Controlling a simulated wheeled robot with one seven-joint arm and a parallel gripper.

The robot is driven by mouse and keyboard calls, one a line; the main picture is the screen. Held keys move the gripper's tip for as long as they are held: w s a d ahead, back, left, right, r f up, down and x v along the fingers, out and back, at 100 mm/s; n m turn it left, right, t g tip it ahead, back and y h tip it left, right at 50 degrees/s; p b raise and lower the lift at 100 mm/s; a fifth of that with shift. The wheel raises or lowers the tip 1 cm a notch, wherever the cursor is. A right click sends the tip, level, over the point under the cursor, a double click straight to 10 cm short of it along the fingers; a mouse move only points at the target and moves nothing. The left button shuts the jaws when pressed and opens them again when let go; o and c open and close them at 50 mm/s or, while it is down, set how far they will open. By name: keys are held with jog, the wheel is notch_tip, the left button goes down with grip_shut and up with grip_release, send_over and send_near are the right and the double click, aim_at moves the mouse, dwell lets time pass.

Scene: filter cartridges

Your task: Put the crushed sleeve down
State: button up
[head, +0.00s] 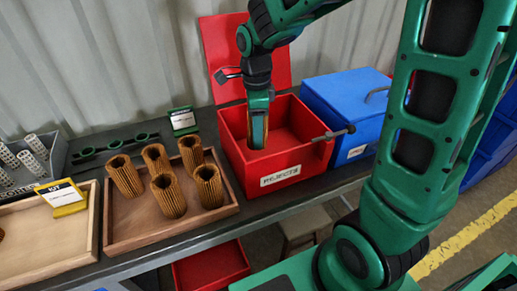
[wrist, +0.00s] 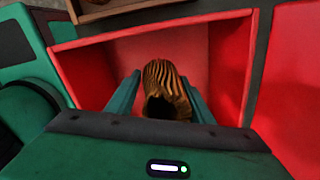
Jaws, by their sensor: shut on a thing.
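The crushed sleeve (wrist: 160,78) is a brown pleated tube with a dark, misshapen open end. My gripper (wrist: 161,97) is shut on it, one finger on each side, in the wrist view. Below the sleeve in that view is the inside of the red rejects box (wrist: 98,70). In the head view my gripper (head: 258,131) points down inside the open rejects box (head: 288,165), near its left part. The sleeve is mostly hidden behind the fingers there. I cannot tell whether it touches the box floor.
The box's red lid (head: 285,60) stands open behind it. A blue box (head: 345,105) is to the right. A wooden tray (head: 225,208) with several upright pleated sleeves (head: 168,196) is to the left. A KIT card (head: 62,197) stands farther left.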

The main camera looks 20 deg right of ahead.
jog(key=shift+a+f, duration=0.1)
jog(key=shift+f, duration=3.25)
jog(key=o, duration=1)
jog(key=shift+f, duration=0.1)
notch_tip(320, 180, up, 12)
jog(key=shift+r, duration=0.15)
